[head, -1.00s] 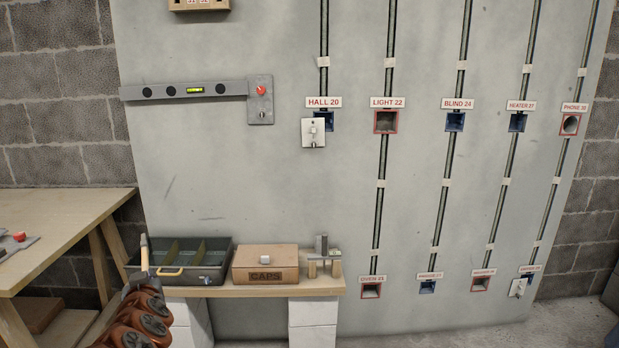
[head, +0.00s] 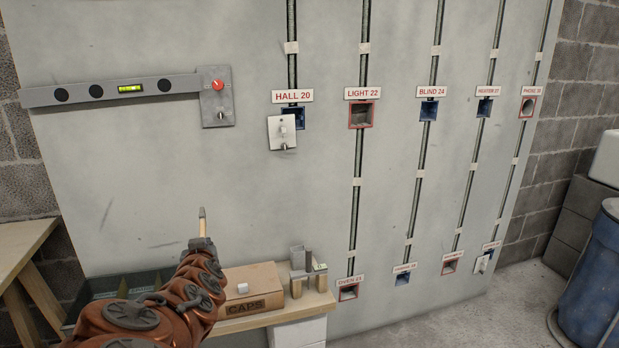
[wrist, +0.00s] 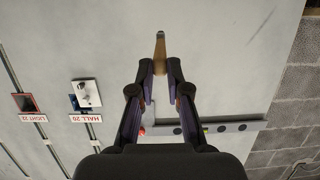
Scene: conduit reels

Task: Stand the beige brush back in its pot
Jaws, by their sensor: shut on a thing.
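The beige brush (head: 202,220) is in my gripper (head: 202,242) and sticks up from it in front of the grey panel in the head view. In the wrist view the brush (wrist: 160,48) projects beyond the fingertips, with a darker tip. My gripper (wrist: 160,70) is shut on it there. The part of the brush between the fingers is partly hidden. I cannot make out a pot for it in either view.
Labelled wall boxes and a grey level (head: 105,90) are on the panel. A blue barrel (head: 595,280) stands right.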

